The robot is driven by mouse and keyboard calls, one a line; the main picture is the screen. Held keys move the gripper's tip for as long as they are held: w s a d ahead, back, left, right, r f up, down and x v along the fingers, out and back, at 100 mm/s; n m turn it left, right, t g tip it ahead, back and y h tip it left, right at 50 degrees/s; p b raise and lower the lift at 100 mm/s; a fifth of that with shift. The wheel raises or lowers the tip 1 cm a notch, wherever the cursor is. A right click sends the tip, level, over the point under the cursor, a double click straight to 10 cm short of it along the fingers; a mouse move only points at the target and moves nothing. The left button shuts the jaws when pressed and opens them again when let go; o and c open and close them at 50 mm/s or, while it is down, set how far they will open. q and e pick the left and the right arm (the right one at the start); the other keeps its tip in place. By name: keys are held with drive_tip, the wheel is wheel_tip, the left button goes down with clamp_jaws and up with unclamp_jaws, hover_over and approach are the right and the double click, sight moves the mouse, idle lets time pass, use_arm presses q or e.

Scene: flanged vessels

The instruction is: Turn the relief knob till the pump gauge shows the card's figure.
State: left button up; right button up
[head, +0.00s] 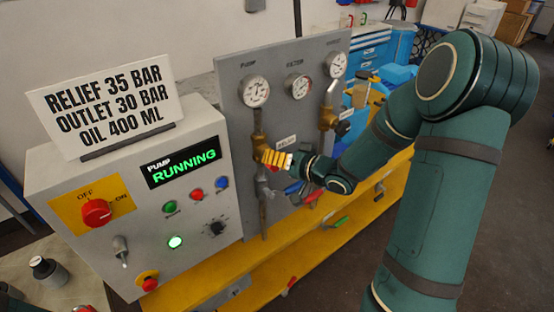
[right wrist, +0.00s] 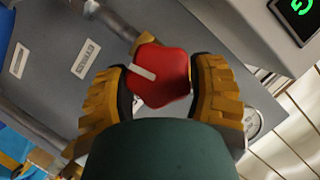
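The card (head: 110,100) on the control box reads "RELIEF 35 BAR", "OUTLET 30 BAR", "OIL 400 ML". The pump gauge (head: 255,91) is the left one on the grey panel; its needle is too small to read surely. My left gripper is not seen.
The control box (head: 60,180) shows a green "RUNNING" display (head: 184,162) and a red switch (head: 97,212). Filter gauge (head: 298,86) and a third gauge (head: 336,65) stand to the right. Blue- and red-handled valves sit close below my right gripper. A yellow bench (head: 210,280) runs underneath.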

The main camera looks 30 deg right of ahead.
drive_tip(key=o, duration=0.4)
drive_tip(key=v, duration=1.2)
